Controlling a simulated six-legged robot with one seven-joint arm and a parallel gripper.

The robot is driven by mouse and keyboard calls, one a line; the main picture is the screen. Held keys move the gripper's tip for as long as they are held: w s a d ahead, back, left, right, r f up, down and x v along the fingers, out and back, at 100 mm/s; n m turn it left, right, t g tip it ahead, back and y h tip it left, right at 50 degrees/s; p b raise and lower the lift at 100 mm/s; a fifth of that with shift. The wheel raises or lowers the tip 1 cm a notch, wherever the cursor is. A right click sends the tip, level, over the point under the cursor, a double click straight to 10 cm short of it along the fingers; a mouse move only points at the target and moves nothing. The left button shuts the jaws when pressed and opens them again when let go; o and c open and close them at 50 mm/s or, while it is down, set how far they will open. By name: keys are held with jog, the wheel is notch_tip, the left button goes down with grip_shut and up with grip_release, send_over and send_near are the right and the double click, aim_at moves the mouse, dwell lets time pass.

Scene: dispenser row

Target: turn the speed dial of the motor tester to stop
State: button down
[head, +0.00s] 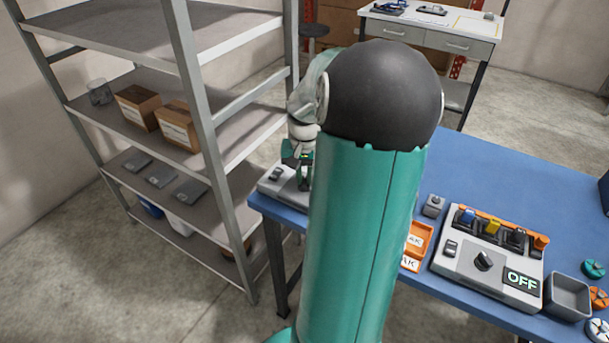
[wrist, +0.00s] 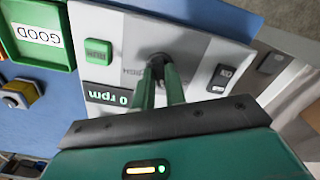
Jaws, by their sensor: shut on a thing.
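The motor tester (wrist: 200,45) is a light grey box with a dark display (wrist: 108,98) reading "0 rpm" in green. In the head view it shows at the left end of the blue table (head: 283,188), partly hidden by my arm. Its dark speed dial (wrist: 158,58) sits mid-panel; a label beside it appears to read "HIGH". My gripper (wrist: 163,78) has its green fingers down at the dial, shut on it. The fingers cover much of the dial, so its pointer cannot be made out. In the head view, my gripper (head: 303,172) is over the tester.
The tester also has a green button (wrist: 98,52) and a rocker switch (wrist: 222,78). A green tray marked "GOOD" (wrist: 38,35) lies beside it. Another grey device reading "OFF" (head: 490,262) stands on the table's right side. Metal shelving (head: 205,120) stands close on the left.

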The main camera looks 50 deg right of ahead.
aim_at(304, 180)
jog(key=n, duration=0.6)
jog(key=shift+n, duration=0.3)
dwell(0.4)
jog(key=c, duration=1.4)
grip_release()
jog(key=shift+c, duration=0.2)
jog(key=shift+r, duration=0.15)
notch_tip(304, 180, up, 14)
jog(key=shift+f, duration=0.2)
jog(key=shift+a, duration=0.1)
